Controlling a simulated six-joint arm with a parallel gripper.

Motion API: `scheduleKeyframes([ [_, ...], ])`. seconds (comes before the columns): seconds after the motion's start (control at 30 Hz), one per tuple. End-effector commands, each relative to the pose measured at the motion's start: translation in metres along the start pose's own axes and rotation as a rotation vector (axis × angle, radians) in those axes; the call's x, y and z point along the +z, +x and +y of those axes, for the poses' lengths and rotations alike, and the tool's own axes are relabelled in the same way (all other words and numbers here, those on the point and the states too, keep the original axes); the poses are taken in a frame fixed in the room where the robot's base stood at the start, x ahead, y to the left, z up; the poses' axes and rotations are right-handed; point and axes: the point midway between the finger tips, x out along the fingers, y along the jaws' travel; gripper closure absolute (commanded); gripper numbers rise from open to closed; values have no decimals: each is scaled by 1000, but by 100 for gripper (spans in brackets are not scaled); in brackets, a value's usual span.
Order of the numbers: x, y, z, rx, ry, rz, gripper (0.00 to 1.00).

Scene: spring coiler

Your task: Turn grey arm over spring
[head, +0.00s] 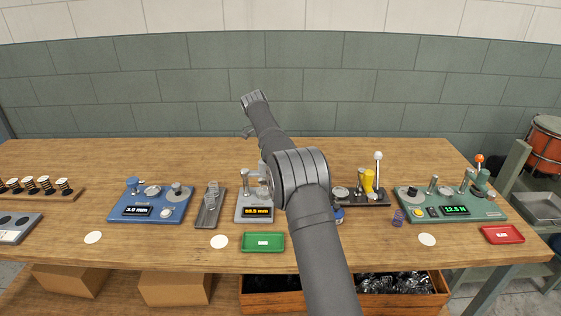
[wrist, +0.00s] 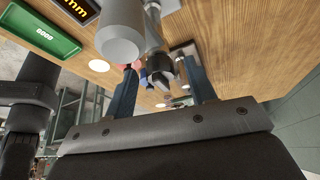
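The grey station (head: 255,207) with an orange millimetre display stands mid-bench, its right side covered by my arm. Its grey upright parts (head: 262,180) show just left of my arm. In the wrist view, a large light-grey cylinder (wrist: 120,35) is close to the camera, beside the display (wrist: 78,8). My gripper (wrist: 160,78) has its two fingers apart. Small dark and metallic parts show between or beyond the fingertips; I cannot tell whether they touch. My gripper is hidden behind my arm in the head view. A dark coil spring (head: 399,217) stands left of the green station; no spring is clear at the grey station.
A blue station (head: 150,205) and a grey lever device (head: 210,205) stand left. A black-based device with a yellow part (head: 368,182) and the green station (head: 450,205) stand right. A green tray (head: 263,242) and a red tray (head: 502,234) lie near the front edge.

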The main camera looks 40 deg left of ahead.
Motion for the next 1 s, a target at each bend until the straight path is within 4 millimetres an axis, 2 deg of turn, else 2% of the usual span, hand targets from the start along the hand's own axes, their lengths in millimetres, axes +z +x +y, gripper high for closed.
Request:
scheduleKeyframes([
  [0.33,-2,-4,0,-1,0,0,50],
  [0.6,-15,-38,0,-2,1,-1,50],
  [0.83,-48,-43,5,0,2,0,50],
  [1.0,-81,-48,10,-1,3,0,50],
])
